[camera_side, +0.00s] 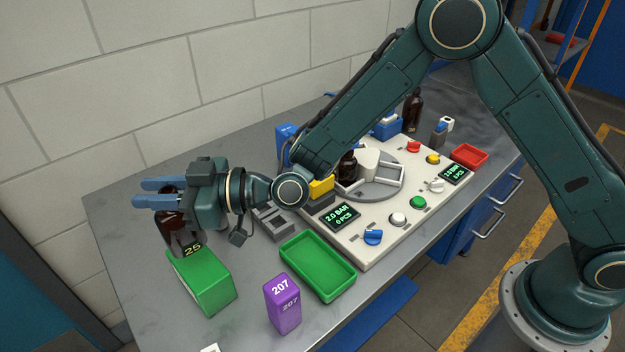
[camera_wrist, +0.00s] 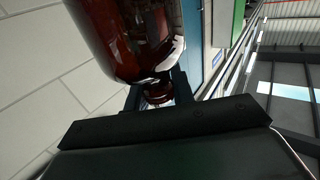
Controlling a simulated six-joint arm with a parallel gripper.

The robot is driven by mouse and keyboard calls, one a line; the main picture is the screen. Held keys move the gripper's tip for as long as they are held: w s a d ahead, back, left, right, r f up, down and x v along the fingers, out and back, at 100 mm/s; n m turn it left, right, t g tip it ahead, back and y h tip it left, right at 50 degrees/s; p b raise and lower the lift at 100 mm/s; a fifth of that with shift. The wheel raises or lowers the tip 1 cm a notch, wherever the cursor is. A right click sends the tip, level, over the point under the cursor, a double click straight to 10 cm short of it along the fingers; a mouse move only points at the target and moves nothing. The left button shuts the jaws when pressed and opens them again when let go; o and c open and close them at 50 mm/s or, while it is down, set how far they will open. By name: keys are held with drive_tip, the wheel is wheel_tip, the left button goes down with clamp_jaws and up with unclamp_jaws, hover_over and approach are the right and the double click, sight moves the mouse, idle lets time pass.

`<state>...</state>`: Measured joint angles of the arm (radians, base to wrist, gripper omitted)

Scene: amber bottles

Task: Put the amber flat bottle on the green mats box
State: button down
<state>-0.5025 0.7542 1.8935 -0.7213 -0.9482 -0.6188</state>
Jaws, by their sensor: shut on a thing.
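The amber bottle (camera_side: 176,232), dark brown with a "25" label low on its side, is upright in the side view. My gripper (camera_side: 137,193), with blue fingers, is shut on it near its top. In the wrist view the bottle's glossy body (camera_wrist: 125,35) fills the upper middle, and its narrow neck (camera_wrist: 157,92) lies between the fingers. The green box (camera_side: 205,284) stands on the table at the left front. The bottle's base is at the far end of the box's top; I cannot tell whether it touches.
A purple "207" box (camera_side: 282,303) and an empty green tray (camera_side: 318,265) stand right of the green box. Grey blocks (camera_side: 272,219) lie behind the tray. A control panel (camera_side: 385,215) with knobs and a turntable fills the middle. Another dark bottle (camera_side: 412,110) stands far back.

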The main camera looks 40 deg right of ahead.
sight(165, 212)
drive_tip(key=shift+f, duration=2.2)
drive_tip(key=c, duration=1.2)
unclamp_jaws()
drive_tip(key=v, duration=0.7)
drive_tip(key=shift+s+d, duration=0.15)
drive_tip(key=shift+d, duration=0.1)
drive_tip(key=shift+r, duration=0.2)
